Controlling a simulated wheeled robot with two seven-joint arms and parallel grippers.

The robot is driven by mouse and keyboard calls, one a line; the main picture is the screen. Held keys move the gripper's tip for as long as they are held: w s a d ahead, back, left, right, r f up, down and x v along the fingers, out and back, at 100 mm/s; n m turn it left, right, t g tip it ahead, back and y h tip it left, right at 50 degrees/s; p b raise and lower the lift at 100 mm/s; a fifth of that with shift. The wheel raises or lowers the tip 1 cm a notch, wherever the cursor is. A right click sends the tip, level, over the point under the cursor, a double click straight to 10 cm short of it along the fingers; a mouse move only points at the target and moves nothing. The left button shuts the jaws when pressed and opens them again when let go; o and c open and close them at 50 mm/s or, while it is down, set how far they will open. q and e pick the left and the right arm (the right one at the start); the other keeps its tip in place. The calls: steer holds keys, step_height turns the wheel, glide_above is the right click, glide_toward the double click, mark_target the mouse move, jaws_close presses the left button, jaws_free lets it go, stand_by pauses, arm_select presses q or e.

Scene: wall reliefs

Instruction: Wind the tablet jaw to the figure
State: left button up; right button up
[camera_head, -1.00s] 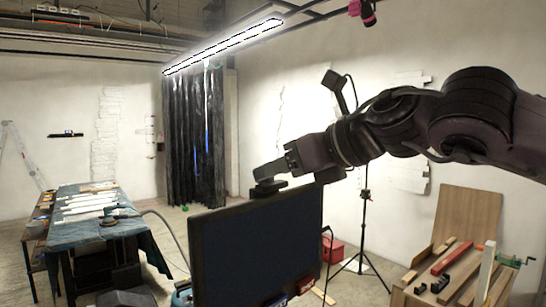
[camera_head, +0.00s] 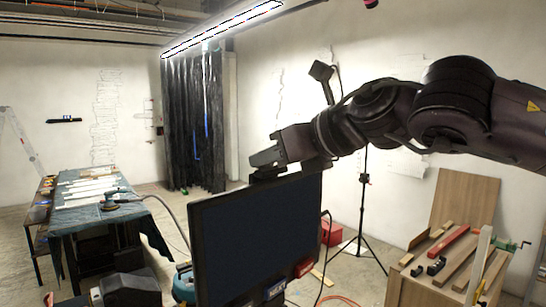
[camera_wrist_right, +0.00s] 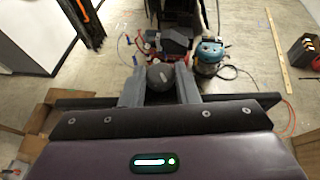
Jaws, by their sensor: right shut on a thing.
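The tablet (camera_head: 255,235) is a large dark flat screen with a black frame, standing upright in the lower middle of the head view. A small black piece (camera_head: 268,174) sits on its top edge. My right gripper (camera_head: 262,157) reaches in from the right just above that edge. In the right wrist view, its two grey fingers (camera_wrist_right: 160,88) close on a dark round knob (camera_wrist_right: 160,76) from both sides. The tablet's dark edge (camera_wrist_right: 85,103) shows behind the fingers. No readable figure or scale shows in these frames. My left gripper is not in view.
A cloth-covered table (camera_head: 85,212) with pale strips stands at the left. A wooden workbench (camera_head: 445,275) with clamps and bars is at the lower right. A light stand (camera_head: 363,200) stands behind the arm. Cables and a blue-grey machine (camera_wrist_right: 210,52) lie on the floor.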

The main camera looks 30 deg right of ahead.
steer(key=m+h, duration=0.1)
steer(key=m+h+b, duration=0.1)
steer(key=h, duration=0.1)
steer(key=shift+a+f+m+t, duration=0.15)
steer(key=shift+a+m+t, duration=0.15)
steer(key=shift+m, duration=0.1)
steer(key=shift+m+h+b, duration=0.35)
steer(key=shift+m+h, duration=0.35)
steer(key=shift+h, duration=0.3)
steer(key=o, duration=1)
steer(key=shift+s, duration=0.1)
